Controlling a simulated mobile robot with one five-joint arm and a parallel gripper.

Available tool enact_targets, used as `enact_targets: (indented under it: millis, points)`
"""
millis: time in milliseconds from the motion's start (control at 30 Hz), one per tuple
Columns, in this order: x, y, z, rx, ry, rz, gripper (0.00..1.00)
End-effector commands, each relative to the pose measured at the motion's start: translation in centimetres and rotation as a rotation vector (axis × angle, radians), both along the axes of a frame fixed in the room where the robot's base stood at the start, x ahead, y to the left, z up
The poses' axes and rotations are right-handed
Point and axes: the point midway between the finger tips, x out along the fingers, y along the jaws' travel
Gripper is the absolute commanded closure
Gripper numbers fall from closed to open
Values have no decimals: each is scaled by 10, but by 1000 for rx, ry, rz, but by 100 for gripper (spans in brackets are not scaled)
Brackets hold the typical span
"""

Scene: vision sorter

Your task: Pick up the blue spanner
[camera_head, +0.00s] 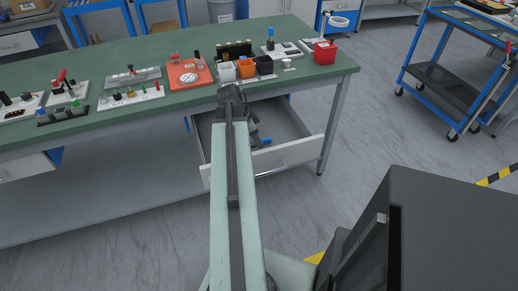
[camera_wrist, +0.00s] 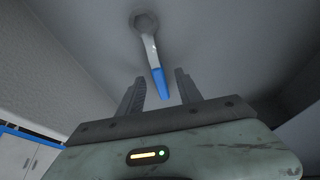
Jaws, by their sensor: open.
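The blue spanner (camera_wrist: 158,75) has a grey ring head and a blue handle end. In the wrist view it lies on the grey drawer floor, head at the top and blue end towards my gripper. My gripper (camera_wrist: 160,76) is open, one finger on each side of the blue end, with gaps on both sides. I cannot tell how high the fingers are above the floor. In the head view the pulled-out drawer (camera_head: 290,153) is under the bench, and my arm reaches over it. A small blue patch (camera_head: 266,141) shows inside, partly beside dark parts of my arm.
The green bench top (camera_head: 120,57) carries several fixtures, an orange plate (camera_head: 189,75), small bins and a red box (camera_head: 325,53) above the drawer. Drawer walls surround the spanner. A blue trolley (camera_head: 450,85) stands at the right, with open floor between.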

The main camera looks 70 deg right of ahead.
Motion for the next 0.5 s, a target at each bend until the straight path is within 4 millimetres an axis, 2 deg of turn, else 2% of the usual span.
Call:
enact_targets:
  millis: [33,200,233,367,500]
  points:
    - [-1,-1,-6,0,0,0,58]
    - [-1,-1,-2,0,0,0,58]
    - [-1,-1,-2,0,0,0,64]
    - [-1,-1,-2,0,0,0,100]
    - [-2,-1,-2,0,0,0,100]
